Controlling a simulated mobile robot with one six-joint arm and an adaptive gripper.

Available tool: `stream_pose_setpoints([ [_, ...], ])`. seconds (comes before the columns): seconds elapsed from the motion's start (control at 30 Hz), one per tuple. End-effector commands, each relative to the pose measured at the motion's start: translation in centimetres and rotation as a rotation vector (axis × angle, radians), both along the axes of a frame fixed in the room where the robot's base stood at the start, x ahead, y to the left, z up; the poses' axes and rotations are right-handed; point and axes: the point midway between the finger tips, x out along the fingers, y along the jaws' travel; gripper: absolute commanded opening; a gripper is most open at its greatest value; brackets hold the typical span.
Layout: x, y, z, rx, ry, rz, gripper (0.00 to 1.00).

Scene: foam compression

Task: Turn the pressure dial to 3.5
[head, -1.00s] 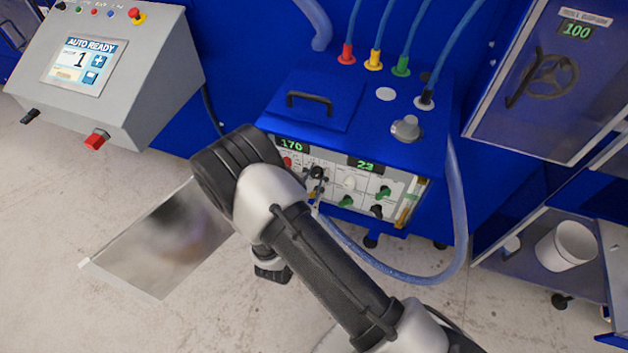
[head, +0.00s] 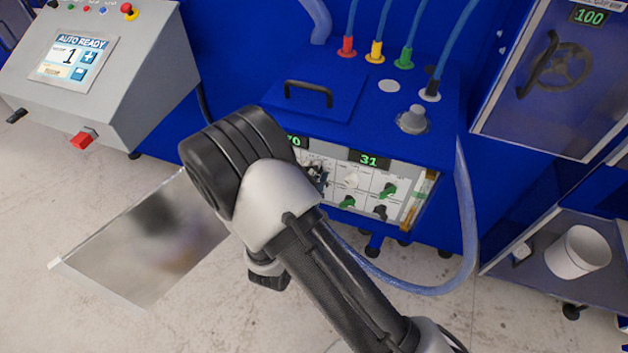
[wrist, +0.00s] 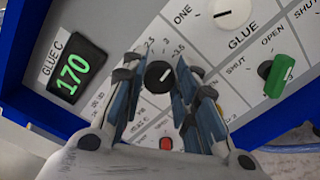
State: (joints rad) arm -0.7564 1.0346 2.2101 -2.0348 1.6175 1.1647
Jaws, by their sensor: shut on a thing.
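The pressure dial (wrist: 158,77) is a small black knob on the white control panel. Labels 2.5, 3 and 3.5 are printed above it in the wrist view. A pale mark on the knob slants up and right, towards the 3 to 3.5 side; its exact reading is too small to tell. My gripper (wrist: 159,90) has its fingers on both sides of the knob and is shut on it. In the head view my arm hides most of the gripper and the dial.
Another panel display (head: 369,160) reads 31. A white knob (wrist: 232,12) and a green valve handle (wrist: 279,76) sit close by on the panel. A blue hose (head: 467,215) loops at the machine's right.

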Motion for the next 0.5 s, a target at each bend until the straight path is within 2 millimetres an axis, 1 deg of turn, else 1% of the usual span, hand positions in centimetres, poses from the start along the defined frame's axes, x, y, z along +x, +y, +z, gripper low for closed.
stream_pose_setpoints([
  [0.03, -0.01, -0.01, -0.23, 0.022, -0.008, 0.0, 0.04],
  [0.2, -0.02, -0.02, -0.18, 0.081, -0.029, 0.0, 0.04],
  [0.5, -0.02, -0.02, -0.06, 0.119, -0.042, 0.0, 0.04],
])
